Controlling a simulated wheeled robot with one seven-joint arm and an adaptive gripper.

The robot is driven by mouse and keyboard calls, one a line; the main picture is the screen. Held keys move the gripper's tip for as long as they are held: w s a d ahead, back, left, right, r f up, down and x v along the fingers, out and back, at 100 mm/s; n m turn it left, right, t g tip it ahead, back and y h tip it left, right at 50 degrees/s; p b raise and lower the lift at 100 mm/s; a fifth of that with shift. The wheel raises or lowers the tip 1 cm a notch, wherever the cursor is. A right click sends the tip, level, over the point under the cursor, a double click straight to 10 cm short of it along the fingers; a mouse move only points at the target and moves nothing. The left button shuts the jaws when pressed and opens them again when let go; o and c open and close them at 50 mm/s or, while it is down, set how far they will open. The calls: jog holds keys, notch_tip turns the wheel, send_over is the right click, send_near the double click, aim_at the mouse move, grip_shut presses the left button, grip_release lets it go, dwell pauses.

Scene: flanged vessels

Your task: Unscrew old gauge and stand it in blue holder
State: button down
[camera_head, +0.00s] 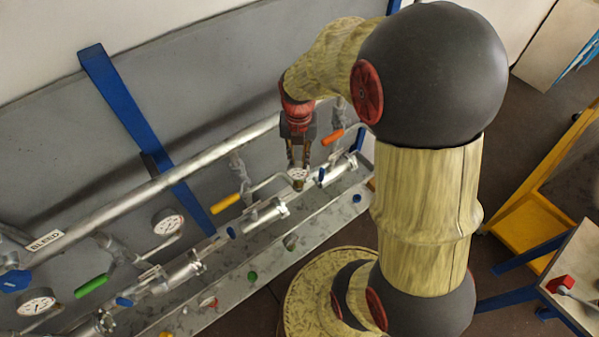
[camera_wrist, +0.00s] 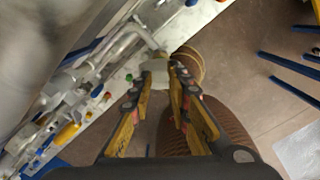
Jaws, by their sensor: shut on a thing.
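My gripper (camera_head: 298,160) points down over the pipework in the head view and is shut on a gauge (camera_head: 298,174) with a round white dial. In the wrist view the fingers of my gripper (camera_wrist: 164,76) close in on a pale part at their tips. I cannot tell whether the gauge is still joined to the pipe below. No blue holder can be made out in either view.
Other gauges (camera_head: 168,222) (camera_head: 37,303) stand to the left along the pipework, with a yellow handle (camera_head: 225,203), an orange handle (camera_head: 332,137) and a green handle (camera_head: 91,286). A long pipe (camera_head: 160,182) runs behind. A bench (camera_head: 585,265) with a red-topped item (camera_head: 562,284) is at lower right.

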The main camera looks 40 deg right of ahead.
jog(key=shift+s+a+r, duration=0.1)
jog(key=shift+s+r, duration=0.1)
jog(key=shift+r, duration=0.3)
jog(key=shift+w+r+p, duration=0.25)
jog(key=shift+p, duration=0.25)
jog(key=shift+s, duration=0.25)
jog(key=c, duration=2.4)
grip_release()
jog(key=shift+w+f, duration=0.1)
jog(key=shift+f, duration=0.05)
jog(key=shift+o, duration=1.4)
notch_tip(320, 180, up, 12)
